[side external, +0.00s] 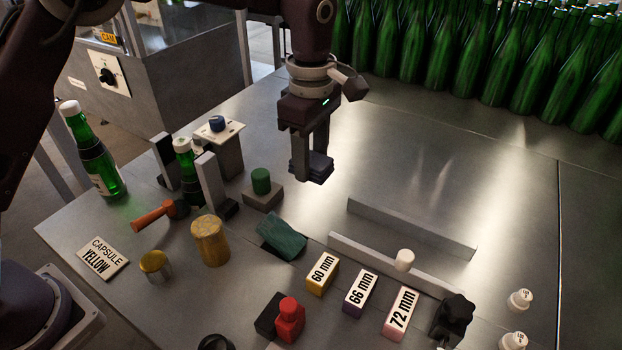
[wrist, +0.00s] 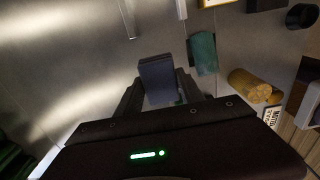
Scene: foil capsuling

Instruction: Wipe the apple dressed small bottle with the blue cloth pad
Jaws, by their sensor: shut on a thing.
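My gripper (side external: 312,160) is shut on a dark blue pad (side external: 316,172), held above the bare middle of the table. In the wrist view the pad (wrist: 157,76) sits between the fingers. A green bottle with a white top (side external: 184,158) stands upright between two grey upright plates, to the left of my gripper and apart from it; its lower part is partly hidden. Another green bottle (side external: 94,155), with a white top and a pale label, stands at the table's left edge. I cannot make out an apple on either bottle.
An orange-handled tool (side external: 157,215), gold cylinders (side external: 210,241), size blocks (side external: 361,291) and a metal rail (side external: 411,228) stand around.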

